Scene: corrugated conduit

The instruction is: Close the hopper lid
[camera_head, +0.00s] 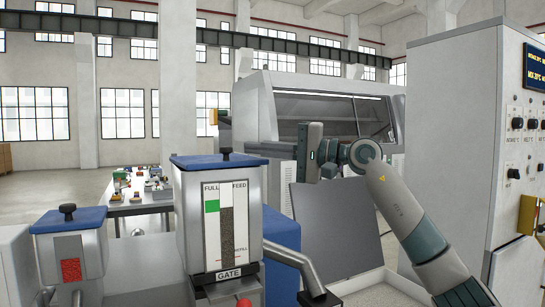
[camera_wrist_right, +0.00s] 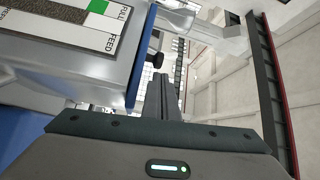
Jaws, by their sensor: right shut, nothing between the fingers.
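The large hopper (camera_head: 247,215) stands at centre in the head view, with a FULL/FEED/REFILL level window and a GATE label. Its blue lid (camera_head: 190,163) with a black knob (camera_head: 226,153) lies flat across the top. In the right wrist view the hopper (camera_wrist_right: 85,70) appears turned on its side, with the blue lid edge (camera_wrist_right: 141,55) and knob (camera_wrist_right: 156,62) near the fingertips. My right gripper (camera_head: 301,150) is to the right of the lid, at about its height, shut and empty; its closed fingers show in the wrist view (camera_wrist_right: 165,95). My left gripper is out of view.
A smaller hopper (camera_head: 75,250) with a blue lid (camera_head: 68,219) stands at lower left. A grey bent pipe (camera_head: 290,258) and dark panel (camera_head: 335,230) are right of the large hopper. A control cabinet (camera_head: 460,130) is at right, a machine (camera_head: 320,105) behind.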

